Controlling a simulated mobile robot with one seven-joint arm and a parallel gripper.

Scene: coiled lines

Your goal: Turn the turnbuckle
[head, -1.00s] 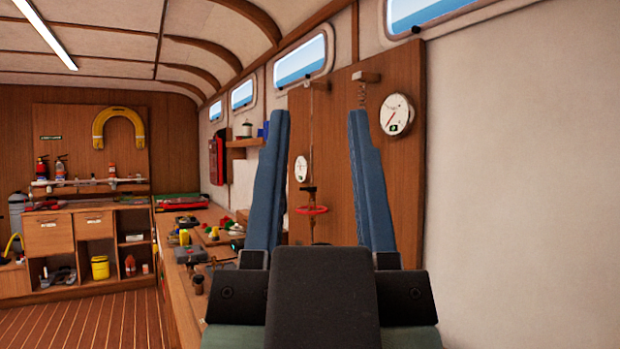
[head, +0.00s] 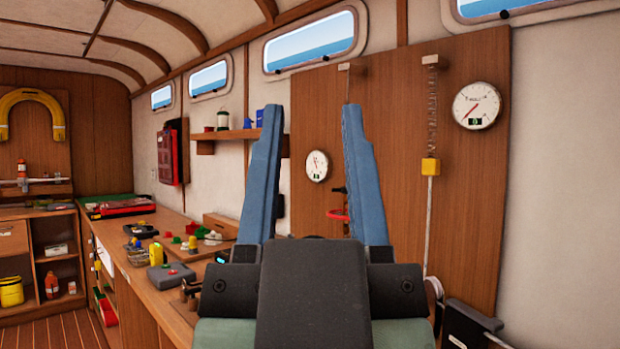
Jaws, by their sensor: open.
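My gripper (head: 312,107) is open and empty, its two blue fingers pointing up and away in the middle of the view. What looks like the turnbuckle, a thin upright line with a dark fitting and a red ring (head: 336,214), hangs on the wooden wall board (head: 400,130). It lies beyond the gripper, and the right finger hides much of it. The red ring shows just left of that finger. I see no contact between the gripper and the turnbuckle.
A round white gauge (head: 317,166) shows between the fingers. Right of the gripper hang a spring (head: 432,105), a yellow block (head: 430,167) and a larger gauge (head: 476,106). A cluttered workbench (head: 165,290) runs along the left; a black box (head: 470,325) is low at right.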

